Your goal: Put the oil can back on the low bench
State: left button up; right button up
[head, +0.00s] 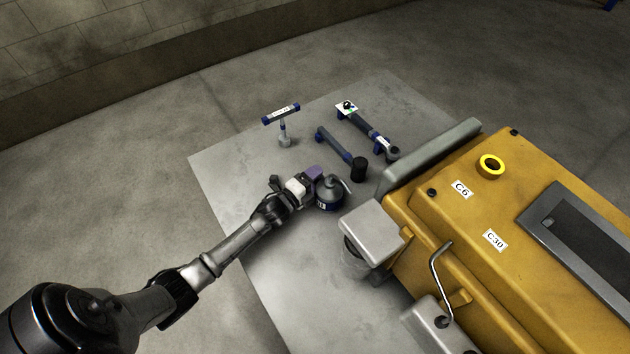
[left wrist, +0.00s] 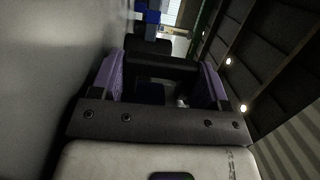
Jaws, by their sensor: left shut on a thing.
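The oil can (head: 330,196) is a dark, rounded can with a pale label and a thin spout angled to the right. My left gripper (head: 316,178) reaches it from the left and is shut on it. In the left wrist view, the purple fingers of my left gripper (left wrist: 161,82) stand on either side of a dark body, the oil can (left wrist: 160,66). The low bench (head: 218,172) is a flat grey top beneath the can. I cannot tell whether the can touches it. My right gripper is not in view.
A T-handled tool (head: 283,127) stands at the back left of the grey top. Two long blue-and-dark tools (head: 338,145) (head: 370,130) lie right of it. The yellow engine block (head: 450,215) borders the right side. The left part of the top is clear.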

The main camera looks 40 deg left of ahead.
pick_arm(q)
jog(key=shift+w, duration=0.1)
jog(key=o, duration=1)
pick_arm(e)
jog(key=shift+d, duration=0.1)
pick_arm(q)
jog(key=shift+r, duration=0.2)
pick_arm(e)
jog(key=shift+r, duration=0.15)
pick_arm(q)
jog(key=shift+s, duration=0.4)
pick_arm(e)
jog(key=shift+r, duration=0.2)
pick_arm(q)
jog(key=s+p, duration=0.1)
jog(key=s, duration=0.2)
jog(key=s+p, duration=0.1)
jog(key=s, duration=0.2)
jog(key=s+p, duration=0.2)
jog(key=s, duration=0.1)
jog(key=shift+s+a, duration=0.3)
jog(key=shift+a, duration=0.05)
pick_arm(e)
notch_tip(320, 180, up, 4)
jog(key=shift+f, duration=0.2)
pick_arm(q)
jog(key=shift+s, duration=0.9)
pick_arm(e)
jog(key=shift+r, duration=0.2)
